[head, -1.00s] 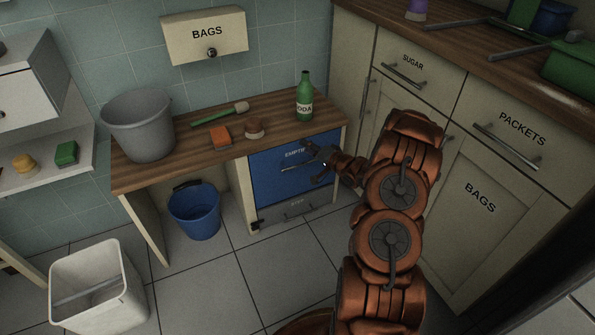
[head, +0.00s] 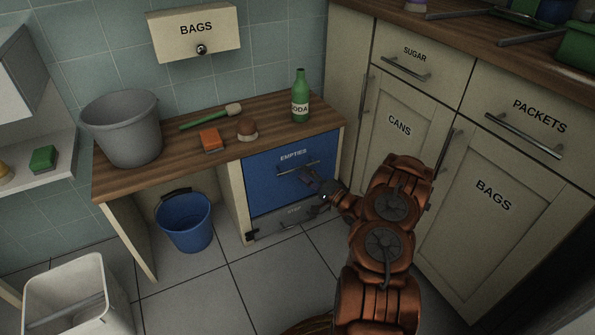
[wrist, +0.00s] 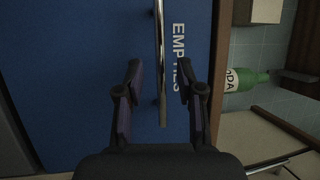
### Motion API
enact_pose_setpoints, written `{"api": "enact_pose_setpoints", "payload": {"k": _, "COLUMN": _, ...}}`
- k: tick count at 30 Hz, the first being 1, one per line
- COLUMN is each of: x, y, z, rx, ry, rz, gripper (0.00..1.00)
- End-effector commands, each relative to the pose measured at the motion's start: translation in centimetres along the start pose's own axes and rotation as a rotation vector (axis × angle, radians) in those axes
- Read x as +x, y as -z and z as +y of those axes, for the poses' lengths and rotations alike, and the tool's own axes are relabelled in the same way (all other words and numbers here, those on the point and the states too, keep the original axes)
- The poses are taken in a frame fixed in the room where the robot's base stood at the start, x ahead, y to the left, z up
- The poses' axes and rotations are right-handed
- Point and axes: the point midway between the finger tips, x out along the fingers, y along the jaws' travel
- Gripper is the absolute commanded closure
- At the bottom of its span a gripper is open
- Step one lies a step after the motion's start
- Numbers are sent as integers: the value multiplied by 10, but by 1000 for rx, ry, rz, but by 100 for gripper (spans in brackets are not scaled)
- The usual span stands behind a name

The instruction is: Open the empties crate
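The empties crate (head: 270,187) is a blue front labelled EMPTIES under the wooden counter, and it looks closed. Its metal bar handle (head: 290,168) is just below the label. In the wrist view the handle (wrist: 160,45) runs up the picture beside the sideways label. My gripper (head: 310,178) is at the right part of the handle. In the wrist view my gripper (wrist: 159,68) is open, with one dark finger on each side of the bar and gaps to both. I cannot tell how deep the bar sits between the fingers.
A grey drawer (head: 290,221) lies below the crate. A green soda bottle (head: 300,97), brush (head: 247,129), orange sponge (head: 211,140) and grey bucket (head: 122,130) stand on the counter. A blue bucket (head: 184,222) is underneath. Cream cupboards (head: 395,125) flank the right.

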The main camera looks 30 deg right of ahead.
Motion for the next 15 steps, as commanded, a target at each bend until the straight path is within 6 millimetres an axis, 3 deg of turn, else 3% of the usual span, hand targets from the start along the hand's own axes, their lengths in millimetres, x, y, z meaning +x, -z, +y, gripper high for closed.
{"api": "enact_pose_setpoints", "payload": {"k": 7, "x": 30, "y": 0, "z": 0, "rx": -4, "ry": 2, "rz": -1, "gripper": 63}}
{"api": "enact_pose_setpoints", "payload": {"k": 15, "x": 41, "y": 3, "z": -1, "rx": -3, "ry": 2, "rz": 4, "gripper": 63}}
